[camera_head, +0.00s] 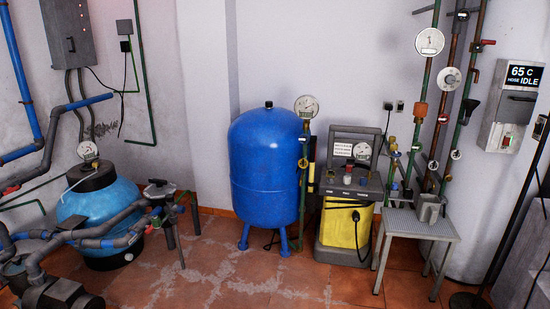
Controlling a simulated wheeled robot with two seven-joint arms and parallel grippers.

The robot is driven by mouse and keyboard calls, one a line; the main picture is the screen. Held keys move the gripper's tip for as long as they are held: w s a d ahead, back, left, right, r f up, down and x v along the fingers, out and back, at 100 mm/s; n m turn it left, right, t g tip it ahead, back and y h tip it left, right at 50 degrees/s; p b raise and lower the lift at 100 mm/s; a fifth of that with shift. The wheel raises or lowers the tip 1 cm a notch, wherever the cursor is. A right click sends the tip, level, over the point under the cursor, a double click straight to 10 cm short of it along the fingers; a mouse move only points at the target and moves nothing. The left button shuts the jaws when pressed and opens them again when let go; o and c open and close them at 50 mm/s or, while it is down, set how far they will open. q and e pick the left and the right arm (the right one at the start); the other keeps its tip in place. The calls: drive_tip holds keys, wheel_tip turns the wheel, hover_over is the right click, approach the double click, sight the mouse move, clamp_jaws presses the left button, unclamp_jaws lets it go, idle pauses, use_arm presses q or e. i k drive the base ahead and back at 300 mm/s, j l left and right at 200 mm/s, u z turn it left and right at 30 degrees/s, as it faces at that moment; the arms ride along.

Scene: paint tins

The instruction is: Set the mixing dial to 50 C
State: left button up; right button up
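A wall unit at the right has a display (524,75) that reads "65 C" and "HOSE IDLE". A round white dial (449,78) with a grey centre sits on the pipes left of this unit; it looks like the mixing dial, but its marks are too small to read. A similar round gauge (429,42) with a thin needle is just above and left of it. Neither of my grippers shows in this view, and nothing is touching the dial.
A small grey metal table (418,224) with a grey container (429,208) stands below the pipes. A yellow-and-grey machine (343,232) and a blue tank (264,170) are to its left. A dark pole (512,220) rises at the right. The tiled floor (235,270) is open in front.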

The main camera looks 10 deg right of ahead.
sight(449, 79)
drive_tip(key=i+z, duration=0.4)
drive_tip(key=i+j+z, duration=0.15)
drive_tip(key=i+z, duration=0.25)
drive_tip(key=i+j+z, duration=0.25)
drive_tip(key=i+z, duration=0.15)
drive_tip(key=i+j+z, duration=0.55)
drive_tip(key=i+l, duration=0.1)
